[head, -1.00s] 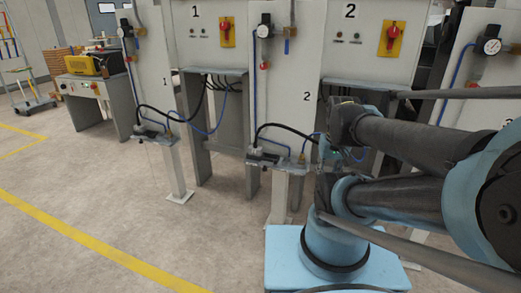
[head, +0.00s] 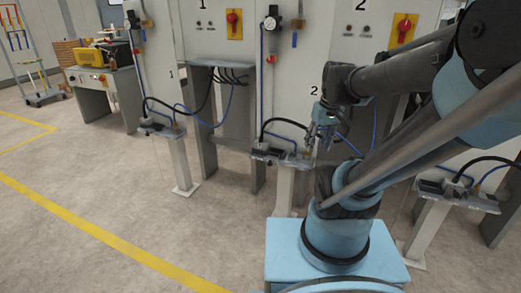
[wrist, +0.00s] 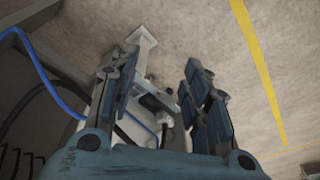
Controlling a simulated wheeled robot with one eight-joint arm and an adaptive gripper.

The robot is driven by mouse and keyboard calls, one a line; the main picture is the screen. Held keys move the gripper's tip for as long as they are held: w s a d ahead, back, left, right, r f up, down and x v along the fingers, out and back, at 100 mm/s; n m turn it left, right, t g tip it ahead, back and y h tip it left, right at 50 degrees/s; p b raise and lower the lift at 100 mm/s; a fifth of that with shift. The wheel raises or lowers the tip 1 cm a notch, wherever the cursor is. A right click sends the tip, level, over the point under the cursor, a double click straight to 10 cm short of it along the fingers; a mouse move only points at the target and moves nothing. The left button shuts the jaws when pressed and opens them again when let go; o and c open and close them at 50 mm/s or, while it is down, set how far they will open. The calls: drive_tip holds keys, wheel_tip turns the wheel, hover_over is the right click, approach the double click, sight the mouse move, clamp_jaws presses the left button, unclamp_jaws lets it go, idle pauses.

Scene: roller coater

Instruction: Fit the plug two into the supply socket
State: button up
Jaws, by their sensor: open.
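At station 2, a small grey shelf (head: 284,159) on a post carries the end of a black cable (head: 286,122), which runs down to a dark fitting (head: 262,148) on its left part. I cannot tell whether this fitting is plug two or the supply socket. My gripper (head: 322,140) hangs beside the shelf's right end, pointing down. In the wrist view my gripper (wrist: 160,80) has its two blue-padded fingers apart with nothing held between them. Parts of the shelf show behind and below the fingers, mostly hidden by them.
A blue hose (head: 287,138) runs to the same shelf. Station 1's shelf (head: 160,128) stands to the left and another shelf (head: 458,194) to the right, both with cables. Panels with red switches (head: 403,28) stand behind. The floor at front left is clear.

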drive_tip(key=w+a+n+y, duration=0.1)
drive_tip(key=w+a+n, duration=0.2)
drive_tip(key=w, duration=0.7)
drive_tip(key=w+a+f+n+y, duration=0.1)
drive_tip(key=w+a+n, duration=0.3)
drive_tip(key=w, duration=0.6)
drive_tip(key=w+a+f+n+y, duration=0.1)
drive_tip(key=w+a+n, duration=0.2)
drive_tip(key=w+a, duration=0.4)
drive_tip(key=shift+w+a+f+g, duration=0.15)
drive_tip(key=shift+w+g, duration=0.15)
drive_tip(key=shift+w, duration=1.55)
hover_over(261, 142)
drive_tip(key=d, duration=0.2)
drive_tip(key=f, duration=1)
drive_tip(key=shift+s+d+f, duration=0.1)
drive_tip(key=shift+d+f, duration=0.1)
drive_tip(key=shift+f, duration=0.2)
drive_tip(key=shift+x, duration=2.7)
drive_tip(key=shift+s, duration=0.15)
clamp_jaws()
